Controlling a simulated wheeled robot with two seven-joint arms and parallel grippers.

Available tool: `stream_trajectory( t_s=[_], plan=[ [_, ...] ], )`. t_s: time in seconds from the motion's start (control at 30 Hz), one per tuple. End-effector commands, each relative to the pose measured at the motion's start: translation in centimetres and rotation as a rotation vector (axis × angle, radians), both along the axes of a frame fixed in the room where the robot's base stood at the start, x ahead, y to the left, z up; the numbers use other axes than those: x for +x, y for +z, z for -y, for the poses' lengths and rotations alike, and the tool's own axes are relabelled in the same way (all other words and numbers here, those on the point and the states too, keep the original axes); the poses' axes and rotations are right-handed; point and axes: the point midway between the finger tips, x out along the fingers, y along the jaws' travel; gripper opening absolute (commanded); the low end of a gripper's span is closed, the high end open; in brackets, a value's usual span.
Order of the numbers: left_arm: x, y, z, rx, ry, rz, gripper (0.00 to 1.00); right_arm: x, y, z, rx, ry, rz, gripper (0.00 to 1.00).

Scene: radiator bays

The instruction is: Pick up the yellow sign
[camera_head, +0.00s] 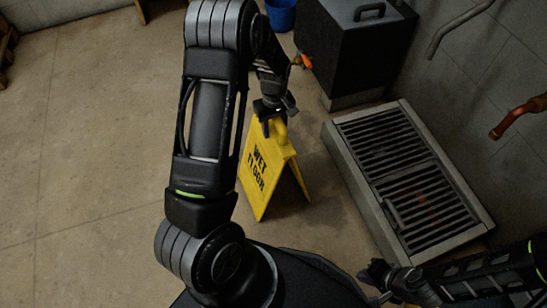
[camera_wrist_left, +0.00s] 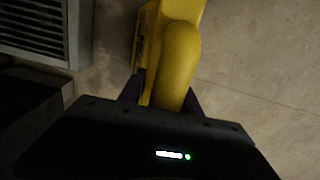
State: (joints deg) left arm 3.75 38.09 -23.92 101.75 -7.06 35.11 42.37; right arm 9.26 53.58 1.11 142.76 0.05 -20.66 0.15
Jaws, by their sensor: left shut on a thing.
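The yellow sign (camera_head: 262,172) reads "WET FLOOR" and has a folding A-frame shape. In the head view it is upright with its legs spread, at or just above the floor; I cannot tell which. My left gripper (camera_head: 270,116) is at its top, shut on the handle. In the left wrist view the yellow handle (camera_wrist_left: 178,65) lies between the dark fingers (camera_wrist_left: 160,92). My right gripper (camera_head: 380,283) is at the lower right of the head view, away from the sign; its finger opening is not clear.
A metal grate (camera_head: 405,165) in a pale frame lies right of the sign. A dark box (camera_head: 352,45) with a handle stands behind, beside a blue bucket (camera_head: 281,14). Pipes (camera_head: 515,118) run along the right wall. The floor (camera_head: 90,140) at left is clear.

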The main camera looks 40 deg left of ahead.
Motion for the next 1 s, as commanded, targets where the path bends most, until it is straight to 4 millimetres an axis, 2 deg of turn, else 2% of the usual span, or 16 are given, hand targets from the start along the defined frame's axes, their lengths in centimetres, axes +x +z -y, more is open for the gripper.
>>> stream_trajectory(
  t_s=[0.07, 0.37, 1.0],
  plan=[
    [0.0, 0.0, 0.0, 0.0, 0.0, 0.0, 0.25, 0.0, 0.0, 0.0, 0.0, 0.0, 0.0, 0.0],
    [-0.01, 0.0, -0.01, 0.0, 0.0, 0.0, 0.01, 0.0, 0.0, 0.0, 0.0, 0.0, 0.0, 0.0],
    [0.08, 0.16, -0.01, 0.0, 0.0, 0.001, 0.0, 0.0, 0.05, 0.0, 0.0, 0.0, 0.0, 0.0]
  ],
)
